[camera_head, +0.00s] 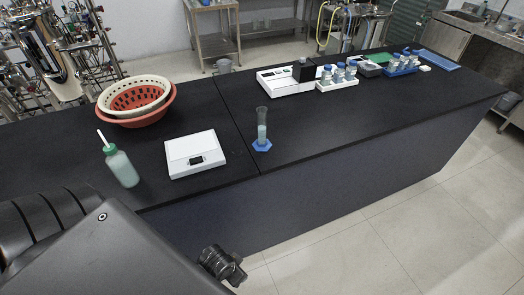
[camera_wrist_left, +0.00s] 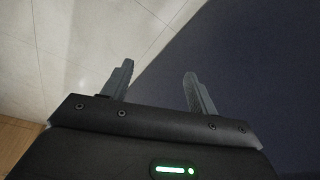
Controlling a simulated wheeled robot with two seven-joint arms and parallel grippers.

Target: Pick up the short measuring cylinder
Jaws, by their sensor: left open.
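The short measuring cylinder (camera_head: 262,128) stands upright on the black bench, near its front edge, on a blue base. It is clear, with pale contents in its lower part. My left gripper (camera_wrist_left: 158,85) shows in the left wrist view with its two fingers apart and nothing between them. That view shows pale floor and a dark surface beyond the fingers, and no cylinder. In the head view a dark arm part of mine fills the lower left, well apart from the cylinder. My right gripper is not in view.
A white scale (camera_head: 195,154) and a green-topped wash bottle (camera_head: 122,166) stand left of the cylinder. Nested baskets (camera_head: 136,101) sit behind them. A white instrument (camera_head: 285,80) and bottle racks (camera_head: 338,82) stand farther back. The black bench (camera_head: 335,130) is clear right of the cylinder.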

